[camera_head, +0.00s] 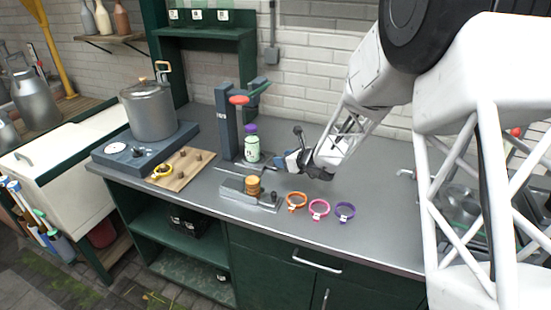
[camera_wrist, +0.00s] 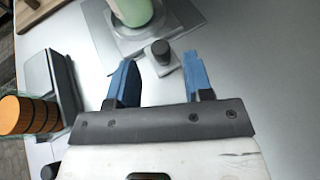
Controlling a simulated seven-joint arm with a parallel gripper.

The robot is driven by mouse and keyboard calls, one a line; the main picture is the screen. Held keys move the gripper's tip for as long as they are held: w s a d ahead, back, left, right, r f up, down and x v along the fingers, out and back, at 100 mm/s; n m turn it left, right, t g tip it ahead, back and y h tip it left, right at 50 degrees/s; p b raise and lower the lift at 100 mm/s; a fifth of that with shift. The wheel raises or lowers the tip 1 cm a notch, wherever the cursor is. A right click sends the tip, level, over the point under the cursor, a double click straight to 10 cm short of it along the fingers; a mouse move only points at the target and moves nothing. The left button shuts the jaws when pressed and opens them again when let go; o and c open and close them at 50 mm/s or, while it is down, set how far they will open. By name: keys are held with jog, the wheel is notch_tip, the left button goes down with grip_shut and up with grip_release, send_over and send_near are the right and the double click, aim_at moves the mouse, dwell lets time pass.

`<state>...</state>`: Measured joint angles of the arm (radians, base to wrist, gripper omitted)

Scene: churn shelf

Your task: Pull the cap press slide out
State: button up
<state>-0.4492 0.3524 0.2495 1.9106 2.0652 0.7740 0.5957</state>
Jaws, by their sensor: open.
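The cap press (camera_head: 226,120) is a dark upright frame with a red knob and a green lever, near the back of the counter. A pale green bottle (camera_head: 252,148) with a purple cap stands upright in it; its lower part also shows in the wrist view (camera_wrist: 132,8). The bottle stands on the grey slide (camera_wrist: 125,47), which has a short dark knob (camera_wrist: 161,50) on its near end. My gripper (camera_head: 284,160) is open and empty, right of the press. In the wrist view its blue fingers (camera_wrist: 160,76) are spread to either side of the knob, which appears just beyond their tips.
A grey fixture (camera_head: 238,190) with an amber ribbed cylinder (camera_head: 252,185) stands in front of the press. Orange (camera_head: 297,201), pink (camera_head: 319,209) and purple (camera_head: 345,211) rings lie on the counter to its right. A pot (camera_head: 150,110) stands at left.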

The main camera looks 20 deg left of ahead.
jog(key=shift+x, duration=2.4)
grip_shut()
